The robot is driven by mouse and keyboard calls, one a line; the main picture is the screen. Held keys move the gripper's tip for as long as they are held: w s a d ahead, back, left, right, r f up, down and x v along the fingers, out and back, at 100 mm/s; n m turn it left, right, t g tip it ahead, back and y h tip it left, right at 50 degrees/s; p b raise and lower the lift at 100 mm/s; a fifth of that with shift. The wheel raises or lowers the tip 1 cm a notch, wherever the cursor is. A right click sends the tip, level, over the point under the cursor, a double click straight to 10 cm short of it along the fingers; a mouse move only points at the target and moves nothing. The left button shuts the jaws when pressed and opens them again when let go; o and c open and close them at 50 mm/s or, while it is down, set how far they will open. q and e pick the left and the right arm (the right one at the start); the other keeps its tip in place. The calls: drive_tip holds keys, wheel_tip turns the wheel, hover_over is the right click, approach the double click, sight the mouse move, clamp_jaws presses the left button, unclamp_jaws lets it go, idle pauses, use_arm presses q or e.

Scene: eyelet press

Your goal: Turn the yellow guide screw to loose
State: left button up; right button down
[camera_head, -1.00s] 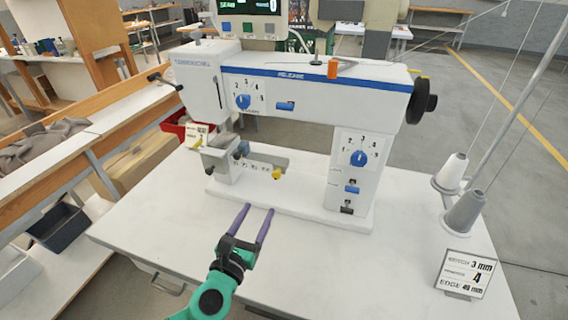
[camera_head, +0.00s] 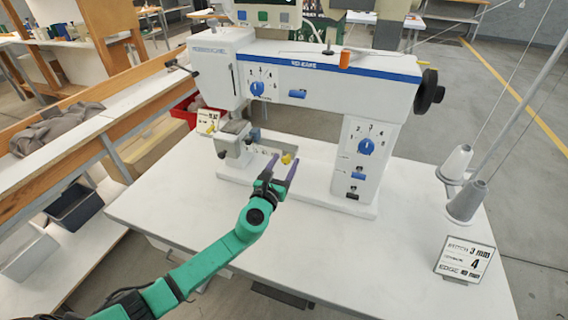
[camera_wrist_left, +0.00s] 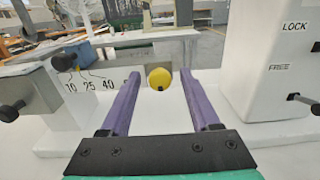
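The yellow guide screw (camera_head: 286,158) sits low on the white press, on the guide bar between the left head and the right column. It also shows in the left wrist view as a round yellow knob (camera_wrist_left: 159,78), centred between the two purple fingers. My left gripper (camera_head: 281,160) is open, its fingers pointing at the screw; in the left wrist view (camera_wrist_left: 160,85) there is a gap on each side of the knob. I cannot tell how far the fingertips reach past the knob. My right gripper is not in view.
The press column (camera_head: 362,160) stands to the right of the screw, and a grey block (camera_head: 233,138) with a black knob to the left. Thread cones (camera_head: 467,201) and a sign (camera_head: 464,259) are at the right. The front of the white table is clear.

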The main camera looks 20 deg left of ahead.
use_arm(q)
clamp_jaws()
